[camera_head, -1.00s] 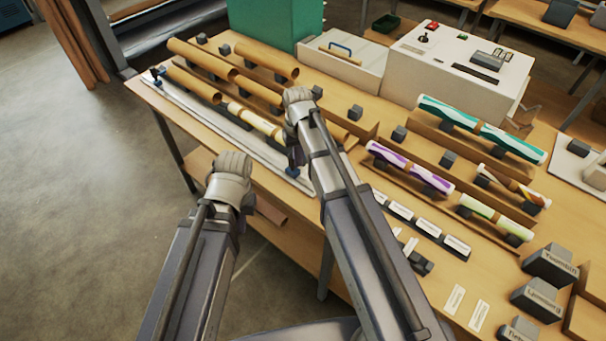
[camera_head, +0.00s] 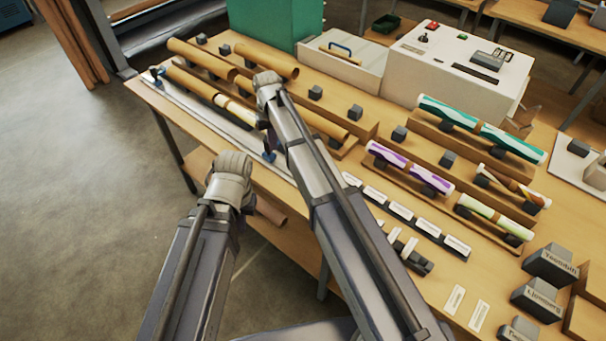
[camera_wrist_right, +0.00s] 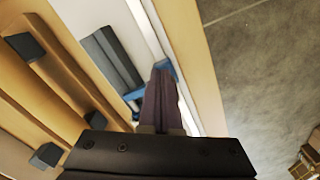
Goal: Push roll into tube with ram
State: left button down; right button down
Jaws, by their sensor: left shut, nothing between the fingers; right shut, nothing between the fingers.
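The cream roll (camera_head: 238,111) lies in line with a brown tube (camera_head: 192,82) in the front row on the table. Its far end is at or in the tube's mouth; how deep I cannot tell. My right gripper (camera_head: 272,135) is over the near end of this row, where its arm hides part of the line. In the right wrist view its shut dark fingers (camera_wrist_right: 160,98) are empty, beside or against a blue part of the ram (camera_wrist_right: 134,95) on the white rail. The ram's blue foot also shows in the head view (camera_head: 268,157). My left gripper (camera_head: 232,170) is shut in front of the table edge, fingers mostly hidden.
The white rail (camera_head: 205,112) runs along the table's front edge. More brown tubes (camera_head: 265,63) lie behind. Patterned rolls (camera_head: 480,128) rest on stands at right, near a white machine (camera_head: 450,70). Floor at left is clear.

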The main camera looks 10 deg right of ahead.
jog(key=w+a, duration=0.3)
jog(key=w, duration=0.1)
jog(key=w+a, duration=0.3)
jog(key=w, duration=0.1)
jog(key=w+a, duration=0.3)
jog(key=w, duration=0.1)
jog(key=shift+w+a, duration=0.3)
jog(key=shift+a, duration=0.1)
dwell(0.3)
